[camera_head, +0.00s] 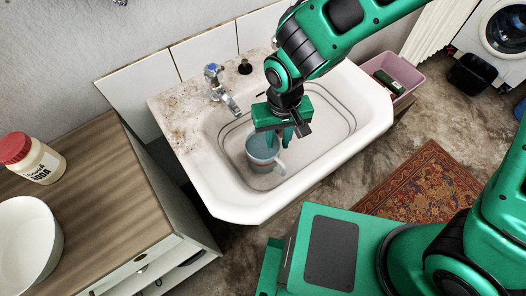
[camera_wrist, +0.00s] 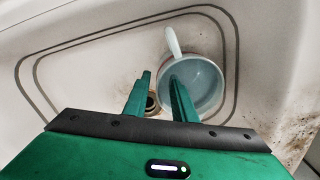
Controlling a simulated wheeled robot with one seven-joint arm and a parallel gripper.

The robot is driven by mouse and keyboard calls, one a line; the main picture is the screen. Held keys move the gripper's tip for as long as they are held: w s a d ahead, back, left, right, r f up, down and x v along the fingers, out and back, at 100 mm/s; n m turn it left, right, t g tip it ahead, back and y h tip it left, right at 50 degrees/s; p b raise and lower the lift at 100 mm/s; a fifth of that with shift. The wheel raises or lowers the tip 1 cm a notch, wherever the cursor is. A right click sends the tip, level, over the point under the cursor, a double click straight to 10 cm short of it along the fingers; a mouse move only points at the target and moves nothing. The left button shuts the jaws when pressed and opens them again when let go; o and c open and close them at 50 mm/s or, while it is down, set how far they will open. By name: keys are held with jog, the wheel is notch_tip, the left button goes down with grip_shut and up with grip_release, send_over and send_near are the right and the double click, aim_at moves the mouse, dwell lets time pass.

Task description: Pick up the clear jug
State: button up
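The clear jug (camera_head: 262,157) shows as a pale blue-grey, see-through vessel standing in the basin of the stone washtrough (camera_head: 222,190). Its handle points right in the head view. In the wrist view the jug (camera_wrist: 208,85) is right of centre, with its handle at the top. My gripper (camera_head: 278,142) points down over the jug. In the wrist view my gripper (camera_wrist: 160,77) is open, with a gap between its fingers. The right finger overlaps the jug's inside and the left finger is outside its left wall. Whether either finger touches the jug I cannot tell.
A tap (camera_head: 222,90) stands at the trough's back left. A wooden-topped cabinet (camera_head: 95,185) at left holds a red-lidded soda jar (camera_head: 36,160) and a white bowl (camera_head: 25,240). A pink tub (camera_head: 398,72) sits right of the trough. A drain (camera_wrist: 151,103) lies beside the jug.

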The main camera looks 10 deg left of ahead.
jog(key=shift+s+d+f, duration=0.1)
jog(key=shift+d+f, duration=0.05)
jog(key=shift+f, duration=2.4)
grip_shut()
